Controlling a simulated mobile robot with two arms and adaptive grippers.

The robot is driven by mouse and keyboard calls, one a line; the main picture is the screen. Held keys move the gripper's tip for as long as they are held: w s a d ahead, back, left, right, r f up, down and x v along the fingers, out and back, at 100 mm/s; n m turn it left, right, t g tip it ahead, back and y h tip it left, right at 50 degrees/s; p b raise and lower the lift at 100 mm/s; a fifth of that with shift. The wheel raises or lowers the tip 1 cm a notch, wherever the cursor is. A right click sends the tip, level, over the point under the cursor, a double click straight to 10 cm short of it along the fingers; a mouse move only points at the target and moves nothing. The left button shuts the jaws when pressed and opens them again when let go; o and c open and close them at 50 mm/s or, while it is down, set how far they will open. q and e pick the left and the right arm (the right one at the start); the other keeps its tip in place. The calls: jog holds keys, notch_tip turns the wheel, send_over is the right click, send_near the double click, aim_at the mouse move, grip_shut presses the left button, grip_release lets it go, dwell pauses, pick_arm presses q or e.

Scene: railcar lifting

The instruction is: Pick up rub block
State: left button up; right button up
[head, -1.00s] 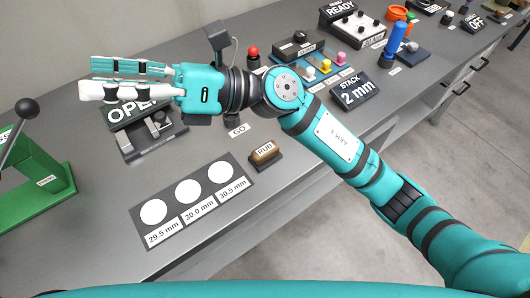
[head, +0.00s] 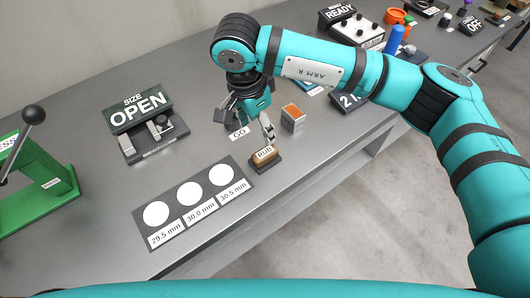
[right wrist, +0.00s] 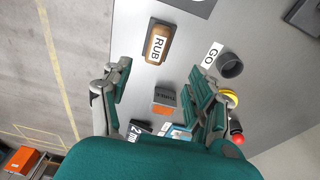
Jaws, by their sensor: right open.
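The rub block (head: 266,153) is a brown block with a white RUB label, on a dark base on the grey bench. It also shows in the right wrist view (right wrist: 158,44), at the top, beyond my fingertips. My right gripper (head: 246,127) points down above the bench, just behind and left of the block in the head view. In the right wrist view its fingers (right wrist: 160,82) are spread wide with nothing held between them. I see no contact with the block. My left gripper is not in view.
An orange-and-grey block (head: 293,117) stands right of the rub block. A dark cup (right wrist: 230,65) beside the GO label is close to one finger. The size plate (head: 193,203) with white discs lies front left. A green press (head: 38,182) stands far left.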

jog(key=p, duration=0.2)
send_over(265, 152)
jog(key=f, duration=0.5)
jog(key=shift+a+f, duration=0.4)
jog(key=shift+d+f, duration=0.1)
jog(key=shift+f, duration=0.2)
jog(key=f, duration=0.1)
jog(key=f+p, duration=0.2)
jog(key=shift+s+d+f, duration=0.1)
jog(key=shift+d+f, duration=0.15)
jog(key=shift+f, duration=0.6)
jog(key=c, duration=1.2)
jog(key=shift+r, duration=0.15)
grip_shut()
